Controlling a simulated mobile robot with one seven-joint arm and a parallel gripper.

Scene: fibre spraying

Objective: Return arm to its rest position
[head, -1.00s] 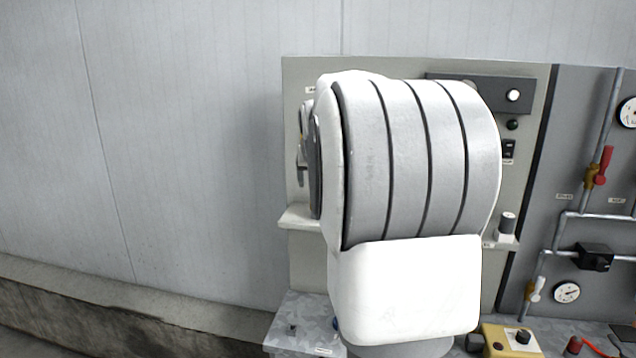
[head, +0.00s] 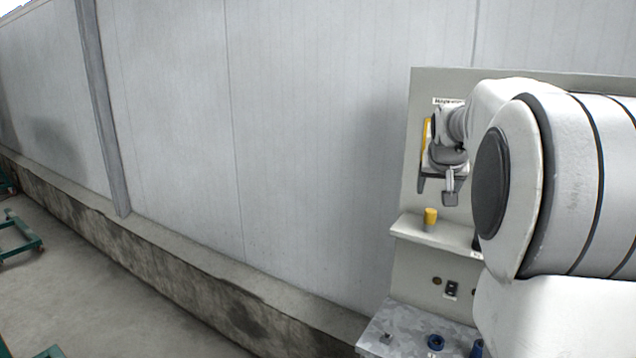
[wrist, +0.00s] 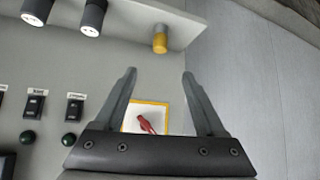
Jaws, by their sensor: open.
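My gripper (head: 437,187) is in front of the grey panel (head: 400,262), near its left end and above a small shelf (head: 405,232). In the wrist view my gripper (wrist: 159,76) shows both fingers spread wide, with nothing between the tips. Beyond the base of the fingers is a red handle-like part (wrist: 147,123) on a white plate with a yellow border (wrist: 150,102). The gripper hides part of that plate. My large arm links fill the right side of the head view and hide much of the panel.
A yellow-capped cylinder (head: 430,217) stands on the shelf. Switches (wrist: 33,104) are on the panel. A wall (head: 300,120) with a low ledge runs left; floor there is largely clear, with green frames (head: 15,240).

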